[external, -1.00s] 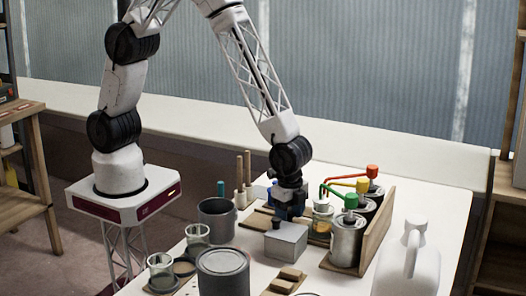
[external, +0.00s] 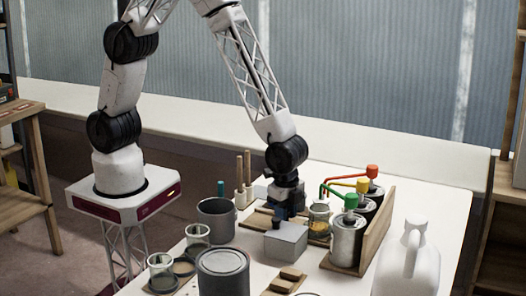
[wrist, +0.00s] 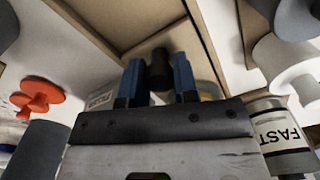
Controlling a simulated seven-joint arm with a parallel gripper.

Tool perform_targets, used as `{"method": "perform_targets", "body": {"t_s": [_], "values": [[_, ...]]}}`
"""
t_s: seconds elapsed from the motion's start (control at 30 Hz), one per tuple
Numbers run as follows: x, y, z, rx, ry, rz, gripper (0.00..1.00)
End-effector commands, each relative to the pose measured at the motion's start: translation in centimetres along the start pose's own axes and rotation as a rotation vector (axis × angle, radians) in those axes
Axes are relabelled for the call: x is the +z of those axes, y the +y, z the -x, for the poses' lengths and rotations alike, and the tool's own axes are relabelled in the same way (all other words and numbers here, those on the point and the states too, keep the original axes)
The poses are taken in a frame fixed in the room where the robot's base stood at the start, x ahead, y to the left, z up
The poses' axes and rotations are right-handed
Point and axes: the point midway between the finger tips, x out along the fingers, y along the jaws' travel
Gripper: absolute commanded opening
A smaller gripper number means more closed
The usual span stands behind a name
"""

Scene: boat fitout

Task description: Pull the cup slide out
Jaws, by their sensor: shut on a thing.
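My gripper (external: 281,212) is low over the table, beside the wooden slide pieces (external: 259,219) and just left of a glass cup of amber liquid (external: 318,222). The cup stands near the pump spouts. In the wrist view, my gripper's blue fingers (wrist: 158,82) are shut around a dark round knob (wrist: 160,65). Pale wooden boards with raised edges (wrist: 120,20) show beyond the knob. My gripper hides much of the slide, and its joint with the knob cannot be made out.
A grey box with a dark knob (external: 287,241) stands close in front of my gripper. Pump cans (external: 348,240) in a wooden rack are on the right. A grey pot (external: 215,220) and a large can (external: 222,272) stand left. A white jug (external: 411,260) is front right.

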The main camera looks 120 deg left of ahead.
Motion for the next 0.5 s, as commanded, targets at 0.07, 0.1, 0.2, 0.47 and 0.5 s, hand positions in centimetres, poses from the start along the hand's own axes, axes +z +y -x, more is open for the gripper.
{"method": "perform_targets", "body": {"t_s": [0.07, 0.1, 0.2, 0.47, 0.5], "values": [[0.8, 0.4, 0.1, 0.0, -0.001, 0.0, 0.0], [1.1, 0.5, 0.1, 0.0, -0.001, 0.0, 0.0], [2.1, 0.9, 0.1, 0.0, -0.002, 0.0, 0.0], [2.9, 1.2, 0.0, 0.0, -0.001, 0.0, 0.0], [2.8, 1.2, 0.0, 0.0, -0.001, 0.0, 0.0]]}}
